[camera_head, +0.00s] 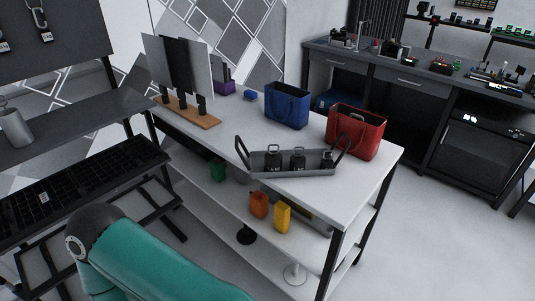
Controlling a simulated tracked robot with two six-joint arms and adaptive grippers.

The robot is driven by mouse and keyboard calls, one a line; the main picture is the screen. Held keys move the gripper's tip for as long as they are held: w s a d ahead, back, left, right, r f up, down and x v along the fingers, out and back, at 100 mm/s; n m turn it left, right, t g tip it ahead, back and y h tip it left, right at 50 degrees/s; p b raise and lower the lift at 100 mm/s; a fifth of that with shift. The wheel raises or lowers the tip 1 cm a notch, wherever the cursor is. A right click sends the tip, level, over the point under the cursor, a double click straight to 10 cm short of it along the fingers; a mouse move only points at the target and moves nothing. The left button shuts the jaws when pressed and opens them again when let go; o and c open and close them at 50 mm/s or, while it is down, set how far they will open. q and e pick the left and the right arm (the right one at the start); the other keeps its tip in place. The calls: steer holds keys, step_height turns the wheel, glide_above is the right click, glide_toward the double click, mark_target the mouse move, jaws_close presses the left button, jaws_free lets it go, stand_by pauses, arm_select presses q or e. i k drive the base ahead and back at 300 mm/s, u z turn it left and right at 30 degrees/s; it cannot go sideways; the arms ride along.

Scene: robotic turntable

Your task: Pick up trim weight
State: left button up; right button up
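I cannot tell for sure which thing is the trim weight. Small dark pieces with light loop handles stand upright in a grey tray (318,170) with two raised end handles, near the front edge of the white table (225,126). One dark handled piece (273,161) is at the tray's left, another (298,160) is in its middle, and a third (327,161) is at its right. A teal link of my arm shows at the bottom left, apart from the tray. Neither of my grippers is in view.
A blue bag (287,107) and a red bag (355,133) stand behind the tray. Upright panels on a wooden base (190,114) stand at the table's far left. Orange (259,204) and yellow (282,217) containers are on the shelf below.

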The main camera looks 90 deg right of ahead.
mark_target(298, 162)
steer(key=z, duration=1.3)
steer(key=k, duration=0.35)
steer(key=u, duration=1.25)
steer(key=i, duration=0.1)
steer(key=z, duration=2.95)
steer(key=i, duration=0.6)
steer(key=u, duration=0.3)
